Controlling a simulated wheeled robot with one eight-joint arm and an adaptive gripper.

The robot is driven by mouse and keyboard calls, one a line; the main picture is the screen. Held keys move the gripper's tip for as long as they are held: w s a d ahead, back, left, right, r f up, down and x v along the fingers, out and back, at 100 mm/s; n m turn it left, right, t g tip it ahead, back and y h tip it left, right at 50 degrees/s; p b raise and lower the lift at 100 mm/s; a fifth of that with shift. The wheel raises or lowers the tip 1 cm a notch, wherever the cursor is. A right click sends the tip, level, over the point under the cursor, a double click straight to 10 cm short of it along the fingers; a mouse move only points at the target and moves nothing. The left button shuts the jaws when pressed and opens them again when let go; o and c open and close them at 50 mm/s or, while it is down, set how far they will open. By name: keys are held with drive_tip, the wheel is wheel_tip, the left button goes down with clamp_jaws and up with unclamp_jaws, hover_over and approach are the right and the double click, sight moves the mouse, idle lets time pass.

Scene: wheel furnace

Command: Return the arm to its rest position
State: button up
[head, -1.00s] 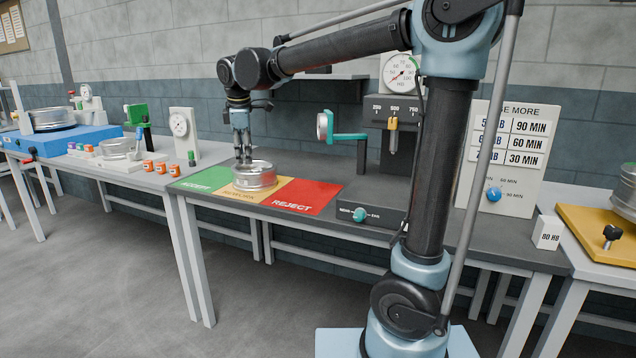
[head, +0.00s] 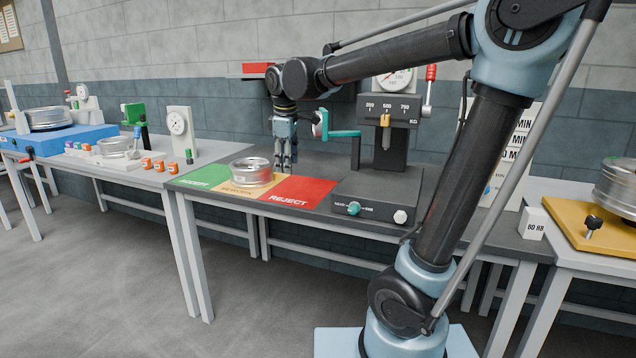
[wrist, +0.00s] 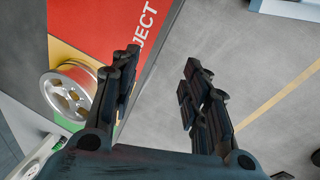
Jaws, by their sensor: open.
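My gripper (head: 285,168) hangs over the back of the dark bench, above and behind the red REJECT panel. In the wrist view my gripper (wrist: 158,92) has its two fingers spread apart with nothing between them. A silver wheel (head: 250,172) lies flat on the yellow middle panel, left of my gripper and apart from it. In the wrist view the wheel (wrist: 68,90) shows at the left, outside the fingers. My arm reaches from the base at lower right up and across to the left.
The REJECT panel (head: 300,192) is bare. A left table (head: 150,178) holds gauges and small jars. A yellow plate (head: 585,235) with a wheel is at far right.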

drive_tip(key=s+d+f+m, duration=0.2)
drive_tip(key=d, duration=0.4)
drive_tip(key=s+d+f+m, duration=0.2)
drive_tip(key=d, duration=0.3)
drive_tip(key=s+d+f+m, duration=1.1)
drive_tip(key=s+d+f, duration=0.5)
drive_tip(key=d+f, duration=0.1)
drive_tip(key=shift+s+d+f+m+g, duration=0.15)
drive_tip(key=shift+s+f+m+g, duration=0.15)
drive_tip(key=shift+s+m+g, duration=0.1)
